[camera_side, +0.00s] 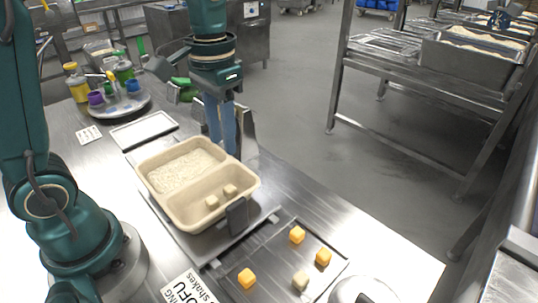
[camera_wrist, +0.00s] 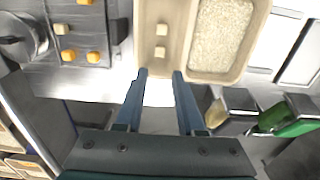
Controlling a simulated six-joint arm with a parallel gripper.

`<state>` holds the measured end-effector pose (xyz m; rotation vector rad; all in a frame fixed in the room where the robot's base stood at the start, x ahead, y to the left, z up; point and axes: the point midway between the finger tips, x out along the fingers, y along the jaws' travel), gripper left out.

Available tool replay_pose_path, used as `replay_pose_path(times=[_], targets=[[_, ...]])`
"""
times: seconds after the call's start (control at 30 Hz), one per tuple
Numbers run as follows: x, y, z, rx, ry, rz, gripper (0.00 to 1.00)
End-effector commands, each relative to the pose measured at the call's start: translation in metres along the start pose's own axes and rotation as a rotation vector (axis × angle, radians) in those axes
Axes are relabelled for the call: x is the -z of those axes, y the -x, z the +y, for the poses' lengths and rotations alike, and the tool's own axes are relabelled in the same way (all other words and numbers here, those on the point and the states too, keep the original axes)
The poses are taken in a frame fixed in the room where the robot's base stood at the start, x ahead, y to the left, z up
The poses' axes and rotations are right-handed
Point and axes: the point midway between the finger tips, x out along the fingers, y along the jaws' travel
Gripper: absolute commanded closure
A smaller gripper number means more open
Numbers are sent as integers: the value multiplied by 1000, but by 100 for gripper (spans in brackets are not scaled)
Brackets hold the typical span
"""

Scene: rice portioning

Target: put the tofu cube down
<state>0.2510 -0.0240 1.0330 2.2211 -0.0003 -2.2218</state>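Two pale tofu cubes sit apart in the plain compartment of the beige two-part container (camera_side: 185,212): one (camera_side: 212,202) and another (camera_side: 230,190). The wrist view also shows both cubes (camera_wrist: 161,29) (camera_wrist: 161,52) in that compartment. A third pale cube (camera_side: 300,280) lies on the dark metal tray (camera_side: 272,262). My gripper (camera_side: 222,150) points down at the far side of the container. In the wrist view its two blue fingers (camera_wrist: 160,75) are apart with nothing between them. The tips appear near the container's rim.
The container's other compartment holds rice (camera_side: 182,170). Three orange cubes (camera_side: 297,235) lie on the dark tray. A white shallow tray (camera_side: 144,131) lies behind the container. A round tray (camera_side: 120,106) with coloured cups stands at the back left. A round metal vessel (camera_side: 362,291) is at the front.

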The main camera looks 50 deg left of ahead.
Motion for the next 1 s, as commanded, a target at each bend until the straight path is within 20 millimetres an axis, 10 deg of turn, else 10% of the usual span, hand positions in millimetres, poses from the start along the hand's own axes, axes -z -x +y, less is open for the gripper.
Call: replay_pose_path(times=[0.43, 1.0], targets=[[-44, 27, 9, 8, -2, 215, 62], [-93, 14, 16, 0, 0, 493, 62]])
